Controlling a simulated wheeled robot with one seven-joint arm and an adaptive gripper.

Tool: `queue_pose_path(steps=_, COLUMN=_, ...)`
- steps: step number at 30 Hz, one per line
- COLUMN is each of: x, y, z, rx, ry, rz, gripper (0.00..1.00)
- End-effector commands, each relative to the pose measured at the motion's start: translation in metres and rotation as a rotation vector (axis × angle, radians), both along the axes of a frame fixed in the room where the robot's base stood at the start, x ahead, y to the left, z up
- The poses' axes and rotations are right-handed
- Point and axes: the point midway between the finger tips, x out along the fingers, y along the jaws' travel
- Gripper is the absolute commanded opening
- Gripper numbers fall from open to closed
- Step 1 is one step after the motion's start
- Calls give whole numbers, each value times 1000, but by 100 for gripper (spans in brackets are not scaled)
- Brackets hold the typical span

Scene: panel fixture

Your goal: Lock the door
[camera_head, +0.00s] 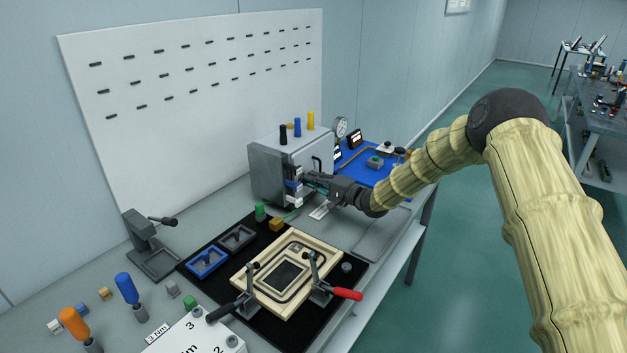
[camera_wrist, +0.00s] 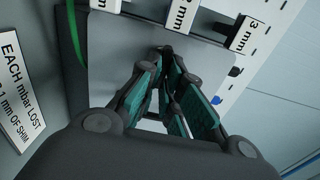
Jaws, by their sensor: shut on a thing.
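A grey box-shaped cabinet (camera_head: 265,178) stands on the bench against the wall. Its door side (camera_head: 312,152) faces right, with a dark handle (camera_head: 317,164) near the far edge. My gripper (camera_head: 304,184) reaches in from the right and is at the door side, low down. In the wrist view the fingers (camera_wrist: 168,72) close together on a small dark part (camera_wrist: 161,54) in front of a plain grey surface (camera_wrist: 118,48). The fingers hide most of that part, and I cannot tell its shape or whether the door is locked.
Black, blue and yellow cylinders (camera_head: 311,121) stand on the cabinet, with a gauge (camera_head: 340,127) behind. A clamped wooden frame (camera_head: 322,250) and a grey press (camera_head: 150,250) are nearer. A text sign (camera_wrist: 18,88) shows at the wrist view's left.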

Motion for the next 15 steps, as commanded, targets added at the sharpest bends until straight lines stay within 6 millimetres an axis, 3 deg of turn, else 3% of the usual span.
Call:
queue_pose_path(steps=7, x=2, y=-1, z=4, rx=3, ry=-4, rz=-4, gripper=0)
queue_pose_path(steps=9, x=2, y=-1, z=4, rx=4, ry=-4, rz=-4, gripper=17)
queue_pose_path(steps=11, x=2, y=-1, z=4, rx=3, ry=-4, rz=-4, gripper=28)
queue_pose_path(steps=15, x=2, y=0, z=3, rx=2, ry=-3, rz=-3, gripper=29)
